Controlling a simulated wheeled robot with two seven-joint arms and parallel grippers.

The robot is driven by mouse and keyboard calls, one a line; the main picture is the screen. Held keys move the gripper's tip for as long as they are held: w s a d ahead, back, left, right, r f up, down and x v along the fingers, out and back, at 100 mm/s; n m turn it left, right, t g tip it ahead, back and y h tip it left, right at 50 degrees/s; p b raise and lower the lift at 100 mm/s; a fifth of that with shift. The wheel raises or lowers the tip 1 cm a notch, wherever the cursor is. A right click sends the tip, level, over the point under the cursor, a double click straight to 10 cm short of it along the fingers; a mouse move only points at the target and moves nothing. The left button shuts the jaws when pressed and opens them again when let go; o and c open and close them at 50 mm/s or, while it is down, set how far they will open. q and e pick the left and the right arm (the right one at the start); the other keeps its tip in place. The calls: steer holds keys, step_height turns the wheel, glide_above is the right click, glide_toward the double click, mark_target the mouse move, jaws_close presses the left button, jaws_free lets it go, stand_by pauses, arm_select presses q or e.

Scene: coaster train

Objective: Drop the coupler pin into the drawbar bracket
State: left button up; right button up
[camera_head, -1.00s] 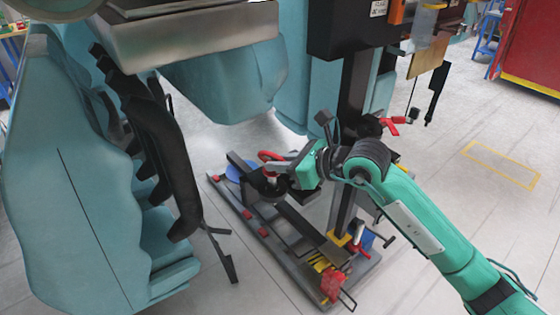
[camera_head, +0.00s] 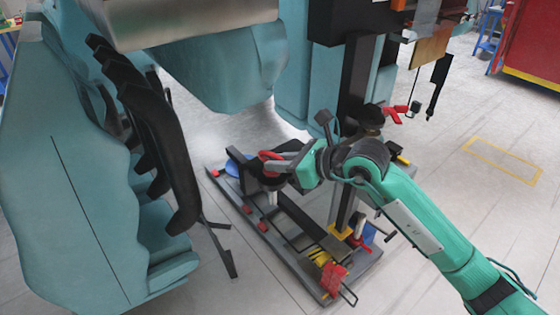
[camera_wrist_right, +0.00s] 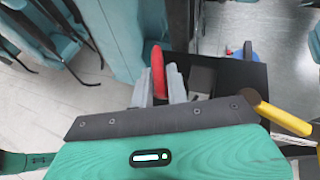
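The coupler pin has a red ring handle (camera_head: 270,156), and a pale shaft (camera_head: 272,198) shows below it in the head view. My right gripper (camera_head: 279,166) is at the ring above the dark frame. In the right wrist view, two grey fingers (camera_wrist_right: 159,88) stand on both sides of the red ring (camera_wrist_right: 158,70), close against it. A dark block (camera_head: 270,182) lies around or in front of the shaft; I cannot tell if it is the drawbar bracket. The shaft and its lower end are hidden in the wrist view. My left gripper is not in view.
A low grey floor frame (camera_head: 232,213) carries red blocks, a yellow part (camera_head: 322,260) and a red part (camera_head: 334,276). A black post (camera_head: 350,130) rises close behind my right gripper. Teal coaster seats (camera_head: 70,190) with black bars stand at left. The floor at right is clear.

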steer(key=o, duration=0.4)
steer(key=shift+o, duration=0.2)
steer(key=shift+s+d, duration=0.15)
steer(key=shift+d, duration=0.15)
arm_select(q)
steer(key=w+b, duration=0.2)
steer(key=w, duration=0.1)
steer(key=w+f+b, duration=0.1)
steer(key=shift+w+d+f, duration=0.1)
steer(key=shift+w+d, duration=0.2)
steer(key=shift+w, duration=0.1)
arm_select(e)
steer(key=v, duration=1.3)
steer(key=shift+r, duration=0.25)
